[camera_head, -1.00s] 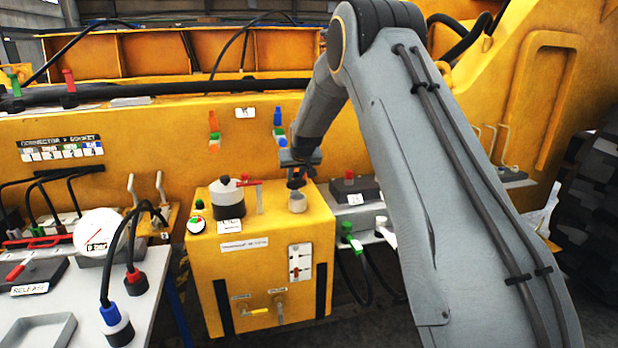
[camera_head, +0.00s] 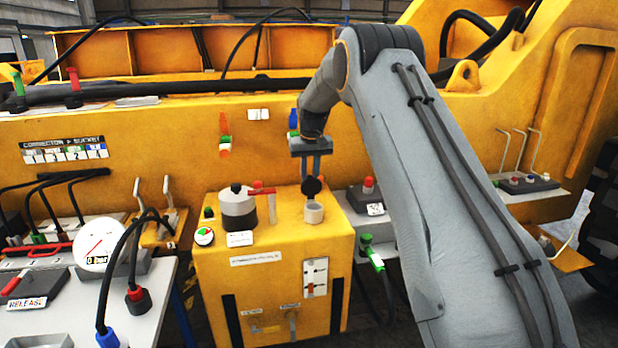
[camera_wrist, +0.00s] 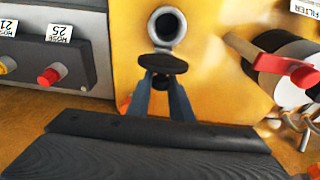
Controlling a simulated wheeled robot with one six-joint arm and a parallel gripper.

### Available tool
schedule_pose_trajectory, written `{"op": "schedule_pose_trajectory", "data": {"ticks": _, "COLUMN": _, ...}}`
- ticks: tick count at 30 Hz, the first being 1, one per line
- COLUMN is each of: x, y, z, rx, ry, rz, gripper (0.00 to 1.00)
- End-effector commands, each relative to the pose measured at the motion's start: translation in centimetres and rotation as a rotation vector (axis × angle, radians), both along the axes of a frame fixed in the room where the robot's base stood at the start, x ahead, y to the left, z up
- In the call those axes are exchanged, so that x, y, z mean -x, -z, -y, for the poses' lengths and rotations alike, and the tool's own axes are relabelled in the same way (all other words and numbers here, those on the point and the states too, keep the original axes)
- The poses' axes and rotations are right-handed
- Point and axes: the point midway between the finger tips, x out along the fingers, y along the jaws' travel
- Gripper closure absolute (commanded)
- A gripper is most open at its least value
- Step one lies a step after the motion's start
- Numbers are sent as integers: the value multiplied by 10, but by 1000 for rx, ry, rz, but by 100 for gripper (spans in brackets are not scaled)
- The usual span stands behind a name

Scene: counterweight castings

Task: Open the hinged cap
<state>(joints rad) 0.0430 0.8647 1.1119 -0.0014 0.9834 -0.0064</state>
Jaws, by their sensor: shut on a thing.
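The hinged cap is a small dark disc (camera_head: 312,186) above a pale filler neck (camera_head: 314,212) on the yellow tank's top. The neck's round opening is uncovered. My gripper (camera_head: 311,176) comes from above, with its two fingers shut on the cap. In the wrist view the cap (camera_wrist: 163,63) sits at the fingertips, and the neck (camera_wrist: 167,27) shows its dark open bore just beyond it. The cap stands tilted up at the neck's edge.
The yellow tank (camera_head: 275,280) also carries a filter housing with a red handle (camera_head: 238,207) left of the neck. A grey block with a red button (camera_head: 368,186) stands close on the right. A gauge (camera_head: 96,245) and cables are further left.

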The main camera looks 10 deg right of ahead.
Motion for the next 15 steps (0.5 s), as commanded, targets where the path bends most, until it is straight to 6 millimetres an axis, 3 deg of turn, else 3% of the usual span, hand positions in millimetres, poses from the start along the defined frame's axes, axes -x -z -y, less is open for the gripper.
{"op": "schedule_pose_trajectory", "data": {"ticks": 10, "x": 0, "y": 0, "z": 2, "rx": -4, "ry": 4, "rz": 1, "gripper": 100}}
{"op": "schedule_pose_trajectory", "data": {"ticks": 11, "x": 0, "y": 0, "z": 2, "rx": -4, "ry": 5, "rz": 1, "gripper": 79}}
{"op": "schedule_pose_trajectory", "data": {"ticks": 14, "x": 0, "y": 0, "z": 2, "rx": -4, "ry": 5, "rz": 0, "gripper": 62}}
{"op": "schedule_pose_trajectory", "data": {"ticks": 15, "x": 0, "y": 0, "z": 3, "rx": -4, "ry": 6, "rz": 0, "gripper": 61}}
